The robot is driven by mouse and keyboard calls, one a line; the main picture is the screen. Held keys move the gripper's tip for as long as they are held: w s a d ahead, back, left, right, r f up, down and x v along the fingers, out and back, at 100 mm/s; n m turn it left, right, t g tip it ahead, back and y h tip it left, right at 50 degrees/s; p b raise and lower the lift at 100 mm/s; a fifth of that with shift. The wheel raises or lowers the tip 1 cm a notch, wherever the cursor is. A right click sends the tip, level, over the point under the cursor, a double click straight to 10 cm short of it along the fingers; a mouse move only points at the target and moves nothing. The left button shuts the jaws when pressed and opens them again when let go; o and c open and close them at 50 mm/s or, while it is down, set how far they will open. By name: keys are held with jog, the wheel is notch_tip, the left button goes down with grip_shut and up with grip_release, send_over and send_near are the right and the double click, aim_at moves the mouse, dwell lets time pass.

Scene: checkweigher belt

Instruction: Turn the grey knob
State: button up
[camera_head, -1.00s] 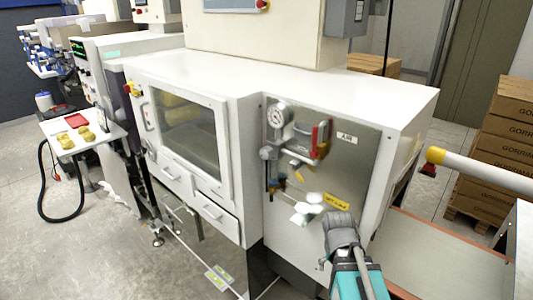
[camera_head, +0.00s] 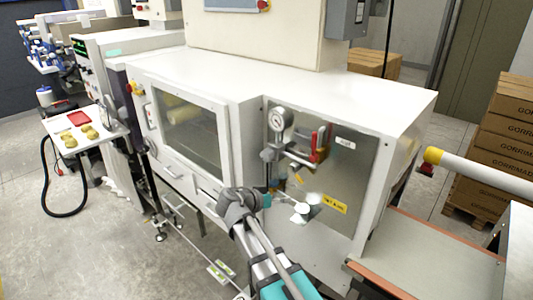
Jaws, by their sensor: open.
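The grey knob (camera_head: 268,154) appears to be the small grey part on the air regulator, just left of and below the round pressure gauge (camera_head: 281,120) on the metal panel. Nothing covers it. My gripper (camera_head: 240,201) is at the dark grey end of my arm, in front of the machine, below and left of the knob and apart from it in the picture. It is open, with nothing seen in it.
A red-handled part (camera_head: 321,142) sits right of the gauge. Pale round parts (camera_head: 302,212) and a yellow label (camera_head: 334,203) are lower on the panel. The cabinet window (camera_head: 190,135) is to the left. A belt (camera_head: 430,258) runs off to the right.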

aim_at(264, 157)
jog(key=a+r+m+t+p, duration=0.1)
jog(key=a+r+t, duration=0.4)
jog(key=a+r, duration=0.4)
jog(key=a, duration=0.4)
jog(key=shift+a+t+h, duration=0.3)
jog(key=shift+a+h, duration=0.1)
jog(key=shift+w+d, duration=0.1)
jog(key=shift+d, duration=0.05)
jog(key=shift+x, duration=6.75)
jog(key=c, duration=1.1)
jog(key=shift+c, duration=0.2)
